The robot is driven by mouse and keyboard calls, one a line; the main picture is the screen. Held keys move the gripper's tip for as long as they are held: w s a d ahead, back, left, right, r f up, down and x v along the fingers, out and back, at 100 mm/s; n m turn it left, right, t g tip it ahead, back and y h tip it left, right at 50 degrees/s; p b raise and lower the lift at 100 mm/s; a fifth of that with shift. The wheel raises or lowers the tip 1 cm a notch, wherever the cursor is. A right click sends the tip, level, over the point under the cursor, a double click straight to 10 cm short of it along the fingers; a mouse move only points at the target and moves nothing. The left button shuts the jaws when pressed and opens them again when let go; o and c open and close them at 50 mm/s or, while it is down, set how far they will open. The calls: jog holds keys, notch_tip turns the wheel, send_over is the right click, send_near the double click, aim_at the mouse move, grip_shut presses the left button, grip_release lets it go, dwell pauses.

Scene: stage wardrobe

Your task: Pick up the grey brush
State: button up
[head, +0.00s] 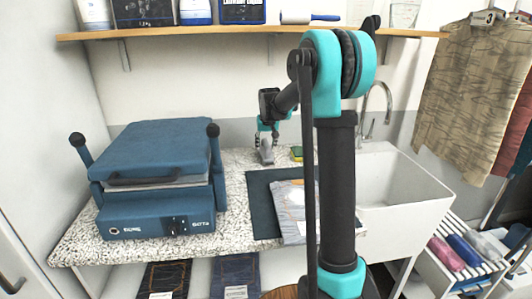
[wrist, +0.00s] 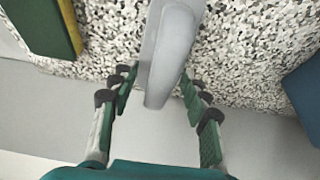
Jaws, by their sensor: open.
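The grey brush (head: 266,155) stands on the speckled counter at the back, between the blue press and the sponge. In the wrist view its long smooth grey body (wrist: 172,50) reaches down between my fingers. My gripper (head: 266,132) is over the brush. In the wrist view my gripper (wrist: 157,80) is open, with one finger on each side of the brush and a gap visible, wider on the right. The brush's far end is cut off by the top of the wrist view.
A green and yellow sponge (wrist: 42,27) lies left of the brush in the wrist view. The blue heat press (head: 155,180) stands left on the counter (head: 80,237). A dark mat (head: 262,205) with folded cloth (head: 292,200) lies in front; a white sink (head: 400,190) is right.

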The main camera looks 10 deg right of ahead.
grip_shut()
jog(key=shift+r, duration=0.1)
notch_tip(320, 180, up, 10)
jog(key=shift+f, duration=0.1)
dwell(0.7)
